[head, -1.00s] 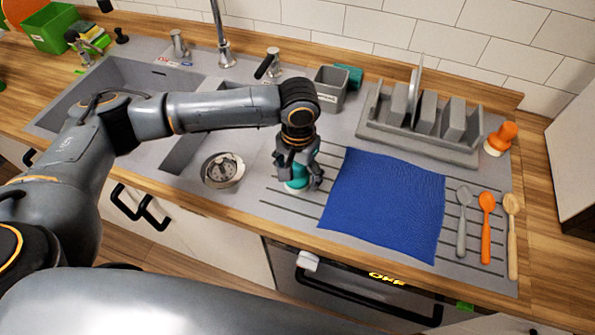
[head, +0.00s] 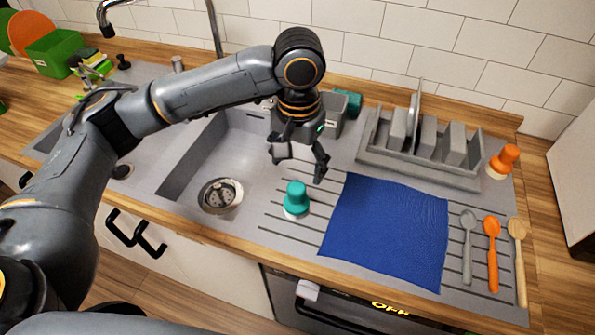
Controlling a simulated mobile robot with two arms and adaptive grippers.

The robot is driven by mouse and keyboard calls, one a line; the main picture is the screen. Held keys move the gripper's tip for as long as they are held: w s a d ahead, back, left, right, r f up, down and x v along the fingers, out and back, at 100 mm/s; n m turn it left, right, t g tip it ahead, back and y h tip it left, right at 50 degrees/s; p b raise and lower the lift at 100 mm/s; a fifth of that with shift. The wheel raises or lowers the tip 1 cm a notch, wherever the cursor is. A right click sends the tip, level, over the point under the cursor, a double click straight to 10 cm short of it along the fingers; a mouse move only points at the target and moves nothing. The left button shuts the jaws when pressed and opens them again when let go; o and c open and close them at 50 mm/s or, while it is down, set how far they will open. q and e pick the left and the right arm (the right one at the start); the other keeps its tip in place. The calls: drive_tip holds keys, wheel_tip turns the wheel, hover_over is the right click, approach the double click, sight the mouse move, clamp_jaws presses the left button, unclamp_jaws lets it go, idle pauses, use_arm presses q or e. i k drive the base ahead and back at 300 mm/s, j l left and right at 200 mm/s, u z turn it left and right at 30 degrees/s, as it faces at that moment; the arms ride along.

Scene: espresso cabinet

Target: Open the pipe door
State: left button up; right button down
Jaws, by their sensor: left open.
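My left gripper (head: 300,164) is open and empty above the drainboard, its fingers pointing down. It is over and apart from a teal-knobbed scrubber (head: 296,197) standing upright on the drainboard. White cabinet doors (head: 185,262) are below the sink counter, with two black bar handles (head: 121,229) (head: 150,237) side by side. The doors look shut. No pipe is visible, and I cannot tell which door is the pipe door. My left arm hides part of the cabinet front at the left. My right gripper is not in view.
A blue cloth (head: 385,230) lies right of the scrubber, then several spoons (head: 493,255). A dish rack (head: 420,150) stands behind. The sink basin (head: 195,165) is left of the gripper. A dark oven front (head: 345,315) is below the counter.

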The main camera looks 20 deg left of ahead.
sight(238, 280)
drive_tip(key=u, duration=1.65)
